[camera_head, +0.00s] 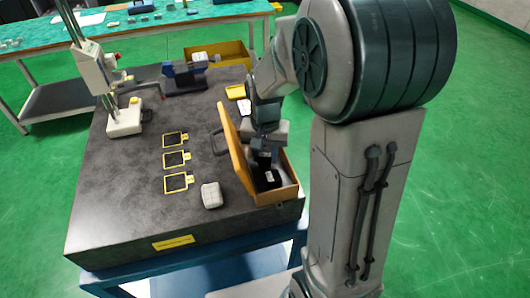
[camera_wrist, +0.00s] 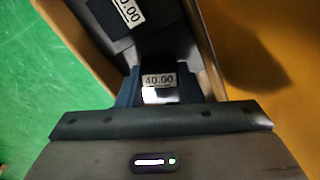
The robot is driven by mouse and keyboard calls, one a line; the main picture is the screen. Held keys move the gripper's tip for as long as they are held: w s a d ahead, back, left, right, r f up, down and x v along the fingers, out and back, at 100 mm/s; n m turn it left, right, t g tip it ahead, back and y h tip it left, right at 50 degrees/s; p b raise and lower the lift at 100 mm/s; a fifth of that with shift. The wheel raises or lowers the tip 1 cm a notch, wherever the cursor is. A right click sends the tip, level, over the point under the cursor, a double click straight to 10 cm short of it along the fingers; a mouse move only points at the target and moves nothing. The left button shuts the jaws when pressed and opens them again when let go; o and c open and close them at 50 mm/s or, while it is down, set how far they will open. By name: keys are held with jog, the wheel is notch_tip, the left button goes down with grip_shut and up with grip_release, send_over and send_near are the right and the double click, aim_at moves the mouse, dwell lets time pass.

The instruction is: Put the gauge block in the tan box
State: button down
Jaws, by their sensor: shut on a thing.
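The tan box (camera_head: 285,194) stands open at the right front of the dark table, its lid (camera_head: 236,150) raised on the left side. My gripper (camera_head: 264,153) points down into the box opening. In the wrist view, my gripper (camera_wrist: 160,88) is shut on a gauge block (camera_wrist: 158,80) with a black face and a label reading 40.00. Another black block (camera_wrist: 118,12) with a partly cut-off label lies on the box's dark floor beyond it. In the head view, a dark block with a white label (camera_head: 269,177) shows inside the box. Whether the held block touches the floor cannot be told.
A grey-white rounded object (camera_head: 211,195) stands left of the box. Several yellow-framed dark plates (camera_head: 176,159) lie further left. A gauge stand (camera_head: 124,118), a blue device (camera_head: 187,78) and a yellow bin (camera_head: 228,54) are at the back. The table's front left (camera_head: 120,215) is clear.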

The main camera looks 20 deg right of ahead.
aim_at(265, 152)
jog(key=c, duration=1)
grip_release()
jog(key=shift+r+p, duration=0.55)
jog(key=shift+r, duration=0.1)
notch_tip(265, 152, up, 11)
jog(key=s+n+t, duration=0.1)
jog(key=s, duration=0.3)
jog(key=s+f+n+t, duration=0.1)
jog(key=s+n, duration=0.1)
jog(key=s, duration=0.3)
jog(key=s+n+t, duration=0.1)
jog(key=s, duration=0.4)
jog(key=shift+s+f+n+b, duration=0.25)
jog(key=shift+f+n+b, duration=0.05)
jog(key=shift+f+n, duration=0.1)
